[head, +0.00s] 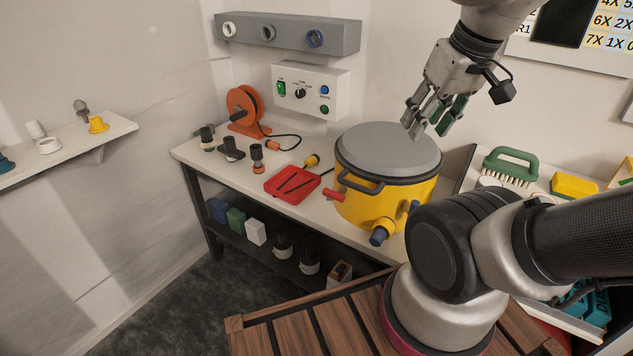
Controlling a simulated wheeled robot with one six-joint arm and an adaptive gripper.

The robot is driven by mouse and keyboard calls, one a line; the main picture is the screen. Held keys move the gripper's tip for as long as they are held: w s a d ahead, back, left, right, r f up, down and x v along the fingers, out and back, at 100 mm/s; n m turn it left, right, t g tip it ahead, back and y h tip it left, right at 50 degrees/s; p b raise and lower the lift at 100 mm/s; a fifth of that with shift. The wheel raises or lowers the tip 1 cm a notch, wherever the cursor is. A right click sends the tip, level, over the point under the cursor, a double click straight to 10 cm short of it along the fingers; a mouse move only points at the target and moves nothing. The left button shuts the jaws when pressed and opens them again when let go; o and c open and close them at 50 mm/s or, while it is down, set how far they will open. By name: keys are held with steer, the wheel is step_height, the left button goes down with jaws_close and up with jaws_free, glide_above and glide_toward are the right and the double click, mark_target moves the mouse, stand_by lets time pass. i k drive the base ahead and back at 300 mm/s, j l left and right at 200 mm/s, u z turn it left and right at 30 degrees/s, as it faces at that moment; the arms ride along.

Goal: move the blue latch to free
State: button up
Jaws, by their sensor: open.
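A yellow drum (370,206) with a grey lid (388,150) stands on the bench. A blue part (414,208) shows on the drum's right side, partly hidden behind my arm. A second blue part (379,237) ends a short yellow spout at the drum's front. I cannot tell for sure which of the two is the blue latch, nor its setting. A red handle-like part (334,195) sticks out at the drum's left. My gripper (425,126) is open and empty, pointing down above the right part of the lid, apart from both blue parts.
A dark handle (361,184) is on the drum's front. A red tray (292,186) and an orange cable reel (245,107) stand to the left. A control box (311,90) is on the wall. A green-handled brush (510,168) lies to the right.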

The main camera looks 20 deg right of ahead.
mark_target(409, 207)
steer(key=z, duration=0.8)
